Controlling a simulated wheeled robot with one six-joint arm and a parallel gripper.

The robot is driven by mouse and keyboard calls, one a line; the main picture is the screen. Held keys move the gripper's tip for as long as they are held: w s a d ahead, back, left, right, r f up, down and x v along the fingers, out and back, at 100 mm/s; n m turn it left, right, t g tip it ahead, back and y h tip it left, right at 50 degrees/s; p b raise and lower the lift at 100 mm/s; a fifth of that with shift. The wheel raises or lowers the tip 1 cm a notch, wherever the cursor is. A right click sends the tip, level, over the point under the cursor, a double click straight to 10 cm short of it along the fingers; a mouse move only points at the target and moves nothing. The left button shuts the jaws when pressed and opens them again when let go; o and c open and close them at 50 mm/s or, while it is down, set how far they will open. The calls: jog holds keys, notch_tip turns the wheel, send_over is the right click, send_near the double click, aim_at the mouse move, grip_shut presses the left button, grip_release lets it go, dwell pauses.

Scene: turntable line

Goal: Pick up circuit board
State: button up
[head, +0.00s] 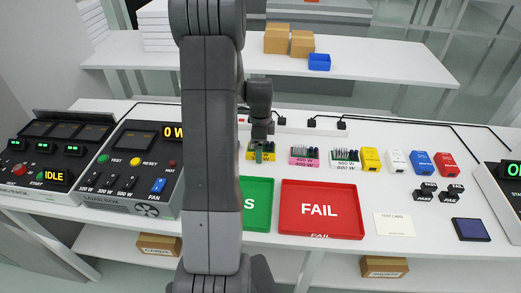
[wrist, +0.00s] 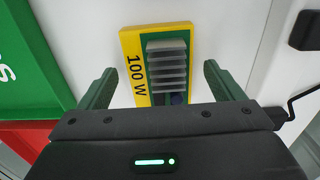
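A circuit board in a yellow frame marked 100 W (wrist: 131,81) lies on the white table, with a grey finned heat sink on its green surface. In the head view the same yellow board (head: 250,155) is partly hidden by my arm. My gripper (wrist: 160,68) is open above it, one green finger on each side of the board, with gaps showing between fingers and frame. In the head view my gripper (head: 260,138) is over the board.
A pink-framed board (head: 304,157) and a white-framed board (head: 345,160) stand to the right. A green tray (head: 257,222) and red FAIL tray (head: 321,234) lie in front. The load box (head: 133,165) is to the left. Cables run along the back.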

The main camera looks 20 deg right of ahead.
jog(key=c, duration=1.1)
jog(key=shift+o, duration=0.2)
jog(key=shift+r, duration=0.15)
